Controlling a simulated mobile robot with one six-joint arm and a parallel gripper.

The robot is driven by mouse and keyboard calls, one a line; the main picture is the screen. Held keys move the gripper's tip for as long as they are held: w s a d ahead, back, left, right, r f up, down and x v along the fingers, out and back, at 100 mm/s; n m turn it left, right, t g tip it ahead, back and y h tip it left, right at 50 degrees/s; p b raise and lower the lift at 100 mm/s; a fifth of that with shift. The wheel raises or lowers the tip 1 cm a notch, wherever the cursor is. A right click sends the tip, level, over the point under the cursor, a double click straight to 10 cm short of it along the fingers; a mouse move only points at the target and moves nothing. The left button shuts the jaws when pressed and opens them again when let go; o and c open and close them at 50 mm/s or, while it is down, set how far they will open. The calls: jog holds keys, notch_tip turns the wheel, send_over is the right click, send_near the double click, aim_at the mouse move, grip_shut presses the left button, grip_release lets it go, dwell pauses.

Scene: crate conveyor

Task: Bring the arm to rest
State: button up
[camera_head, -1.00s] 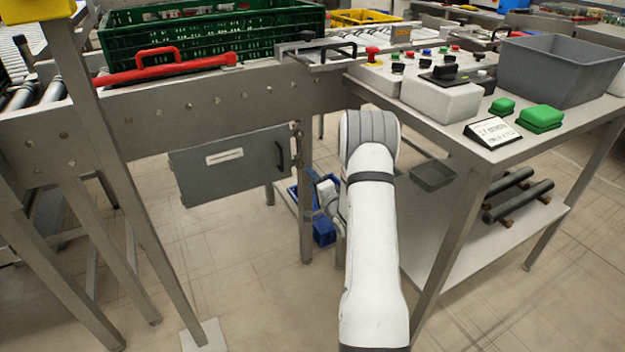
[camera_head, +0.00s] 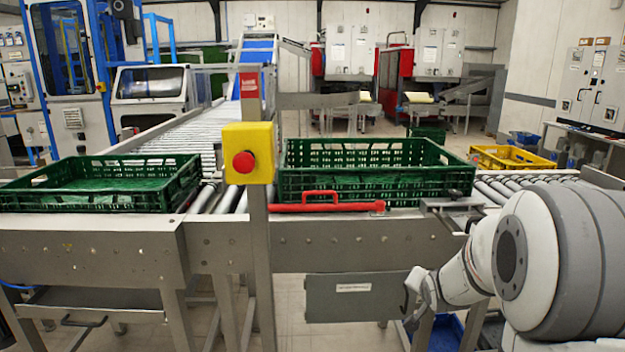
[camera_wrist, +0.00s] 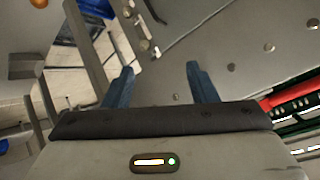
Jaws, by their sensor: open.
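My gripper is in the wrist view (camera_wrist: 157,85), with its two blue-grey fingers spread apart and nothing between them. In the head view my white and grey arm fills the lower right, and my gripper (camera_head: 418,290) shows at its end, in front of the conveyor frame and near the grey hanging panel (camera_head: 365,297). The arm is bent and raised, not stretched out. Whether the gripper touches the panel or frame cannot be told.
Two green crates stand on the roller conveyor, one at left (camera_head: 100,186) and one at centre (camera_head: 370,172). A red handle bar (camera_head: 325,207) runs along the conveyor edge. A yellow box with a red button (camera_head: 248,153) sits on a post. A yellow crate (camera_head: 512,158) is at right.

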jog(key=s+a+r+n+g+p, duration=0.2)
jog(key=s+a+r+p, duration=0.1)
jog(key=s, duration=0.6)
jog(key=s+a+r+n+g+y+p, duration=0.1)
jog(key=s+a+r+n+g+p, duration=0.2)
jog(key=s+r, duration=0.4)
jog(key=s+a+r+n+g+p, duration=0.2)
jog(key=s+a+r+n+p, duration=0.1)
jog(key=s, duration=0.9)
notch_tip(320, 180, up, 3)
jog(key=a+p, duration=0.1)
jog(key=a, duration=0.1)
jog(key=shift+s+a+y, duration=0.35)
jog(key=shift+y, duration=0.05)
